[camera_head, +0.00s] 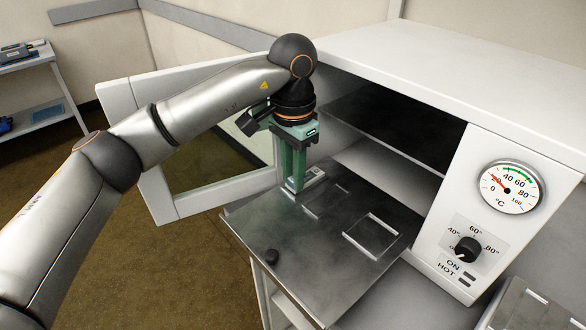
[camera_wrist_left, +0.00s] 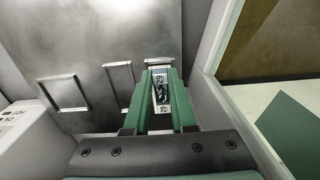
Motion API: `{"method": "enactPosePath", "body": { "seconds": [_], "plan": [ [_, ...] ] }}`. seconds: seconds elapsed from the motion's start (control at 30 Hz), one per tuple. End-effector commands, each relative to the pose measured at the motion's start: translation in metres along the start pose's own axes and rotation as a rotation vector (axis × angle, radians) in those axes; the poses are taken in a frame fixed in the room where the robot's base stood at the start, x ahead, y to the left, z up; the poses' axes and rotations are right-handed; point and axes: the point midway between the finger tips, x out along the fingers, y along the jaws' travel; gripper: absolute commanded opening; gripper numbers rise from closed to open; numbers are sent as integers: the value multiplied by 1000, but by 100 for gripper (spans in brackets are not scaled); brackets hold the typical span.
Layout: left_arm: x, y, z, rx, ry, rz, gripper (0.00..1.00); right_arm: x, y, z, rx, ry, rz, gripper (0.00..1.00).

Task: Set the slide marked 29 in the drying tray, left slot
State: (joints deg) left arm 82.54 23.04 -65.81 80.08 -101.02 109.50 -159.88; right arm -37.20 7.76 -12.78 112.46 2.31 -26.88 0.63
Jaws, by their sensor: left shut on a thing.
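My left gripper (camera_head: 294,188) reaches down over the left end of the metal drying tray (camera_head: 300,255). It is shut on the slide marked 29 (camera_wrist_left: 161,90), whose white label and dark specimen area show between the green fingers in the left wrist view. The middle slot (camera_head: 325,202) and right slot (camera_head: 371,236) look empty.
The tray sticks out of a white oven (camera_head: 440,60) with a dark shelf inside. Its open door (camera_head: 150,150) stands left of my gripper. A black knob (camera_head: 271,256) is on the tray's front. A dial and control knob (camera_head: 467,249) are at the right.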

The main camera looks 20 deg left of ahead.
Motion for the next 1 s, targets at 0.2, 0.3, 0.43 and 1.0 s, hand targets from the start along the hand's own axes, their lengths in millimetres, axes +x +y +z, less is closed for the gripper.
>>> {"method": "enactPosePath", "body": {
  "seconds": [0.2, 0.3, 0.43, 1.0],
  "plan": [
    [2, 0, 0, 0, 0, 0, 0, 1, 0, -6, -3, 8, -3, 49],
    [2, 0, 0, 0, 0, 0, 0, 0, -1, -5, -4, 8, -3, 49],
    [2, 0, 0, 0, 0, 0, 0, 0, -1, -4, -4, 6, -3, 49],
    [3, 0, 0, 0, 0, 0, 0, 0, -1, 0, -4, 1, -2, 49]
  ]
}}
